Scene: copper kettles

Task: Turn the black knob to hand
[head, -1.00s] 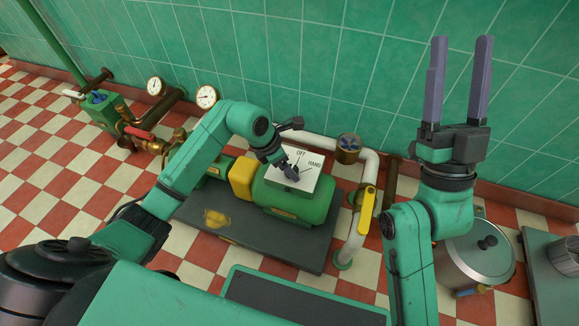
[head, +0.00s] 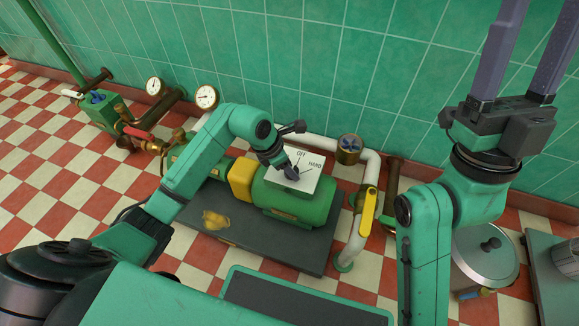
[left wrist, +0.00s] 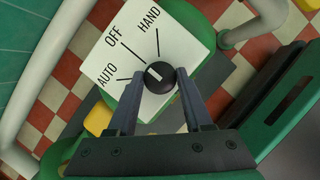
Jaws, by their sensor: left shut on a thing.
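The black knob (left wrist: 160,79) sits on a white switch plate (left wrist: 105,62) marked AUTO, OFF and HAND. Its white mark points toward the OFF line in the left wrist view. My left gripper (left wrist: 157,84) is shut on the knob, one finger on each side. In the head view my left gripper (head: 289,171) reaches the plate (head: 312,184) from above and hides most of the knob and the AUTO label. The plate is on top of a green motor (head: 320,207). My right gripper (head: 535,45) is raised at the right, open and empty, its fingertips cut off by the frame.
A white pipe with a yellow-handled valve (head: 368,211) stands just right of the motor. A red-handled valve (head: 138,133) and gauges (head: 207,97) are at the left. A lidded pot (head: 485,260) is at the lower right. The green tiled wall is behind.

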